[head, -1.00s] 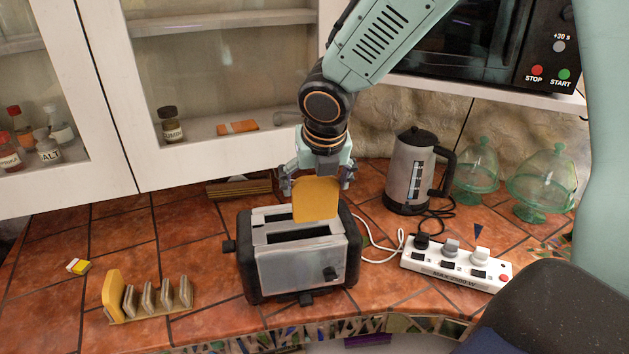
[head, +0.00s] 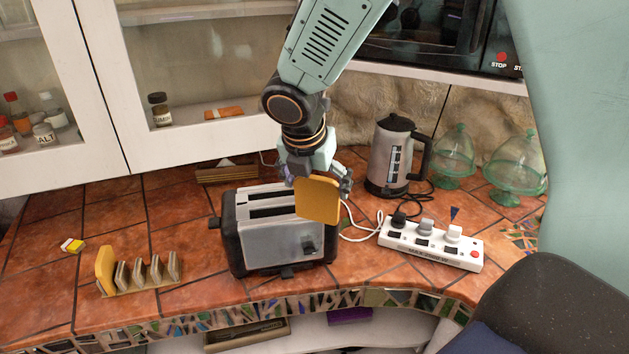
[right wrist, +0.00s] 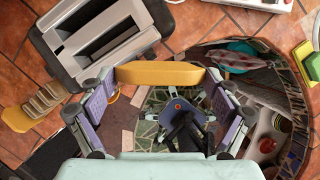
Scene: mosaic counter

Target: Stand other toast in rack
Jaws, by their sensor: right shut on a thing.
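My right gripper (head: 316,178) is shut on a slice of toast (head: 318,200) and holds it upright in front of the right end of the toaster (head: 284,240). In the right wrist view the toast (right wrist: 160,74) spans between the two fingers (right wrist: 160,95), with the toaster (right wrist: 95,40) beyond it. The toast rack (head: 142,285) stands at the front left of the counter. Another toast (head: 105,270) stands at the rack's left end, and its other slots look empty. Both toaster slots look empty. My left gripper is not in view.
A kettle (head: 390,160), a power strip (head: 431,244) with plugs and cable, and green glass domes (head: 453,158) stand to the right. A small yellow-and-white box (head: 72,245) lies behind the rack. Counter between rack and toaster is clear.

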